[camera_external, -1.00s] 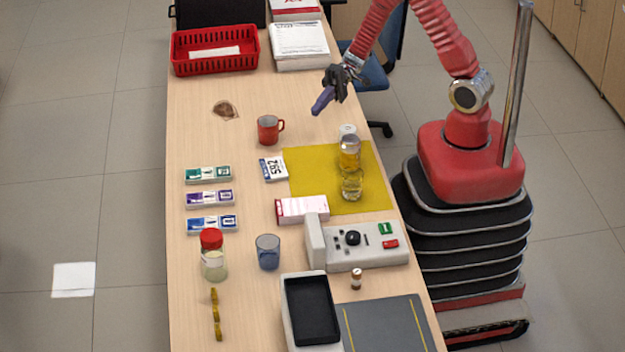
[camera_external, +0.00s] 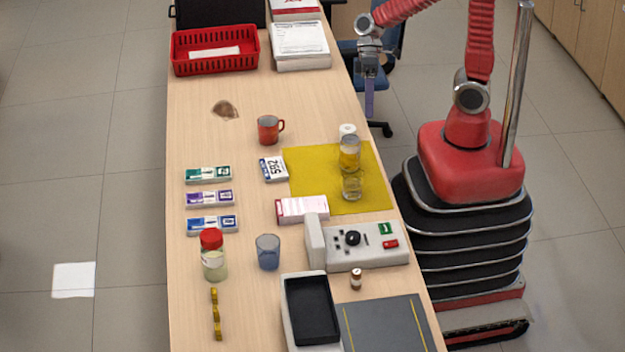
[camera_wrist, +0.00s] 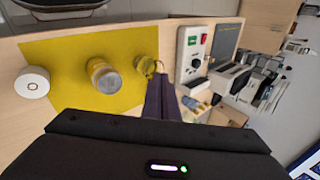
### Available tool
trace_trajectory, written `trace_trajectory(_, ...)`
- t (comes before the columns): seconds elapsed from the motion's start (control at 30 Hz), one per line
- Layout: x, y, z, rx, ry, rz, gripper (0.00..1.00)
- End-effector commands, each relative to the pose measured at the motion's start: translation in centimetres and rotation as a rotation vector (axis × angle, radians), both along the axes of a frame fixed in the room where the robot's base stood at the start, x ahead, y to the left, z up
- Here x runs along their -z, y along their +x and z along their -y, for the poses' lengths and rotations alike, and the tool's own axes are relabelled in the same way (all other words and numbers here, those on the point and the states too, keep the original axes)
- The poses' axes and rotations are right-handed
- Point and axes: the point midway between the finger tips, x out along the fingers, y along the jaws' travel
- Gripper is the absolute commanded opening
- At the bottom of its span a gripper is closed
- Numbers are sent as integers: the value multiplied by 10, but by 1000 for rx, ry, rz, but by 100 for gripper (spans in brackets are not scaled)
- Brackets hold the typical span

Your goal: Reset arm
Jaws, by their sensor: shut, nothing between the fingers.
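My gripper (camera_external: 369,103) is shut and empty. In the external view it hangs with its purple fingers pointing down, just off the right edge of the counter (camera_external: 190,120) and in front of the blue chair. In the wrist view the shut purple fingers (camera_wrist: 160,98) reach up from the bottom middle, over the counter area near a glass and the yellow mat.
A red mug (camera_external: 268,130) and a grey-white device (camera_external: 370,256) stand close by. A blue chair (camera_external: 385,72) is behind my gripper.

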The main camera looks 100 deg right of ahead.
Motion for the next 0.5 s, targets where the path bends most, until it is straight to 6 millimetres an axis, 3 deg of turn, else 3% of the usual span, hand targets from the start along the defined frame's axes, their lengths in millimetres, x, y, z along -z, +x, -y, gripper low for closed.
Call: trace_trajectory(0.5,-33,-46,9,-67,-397,130,0)
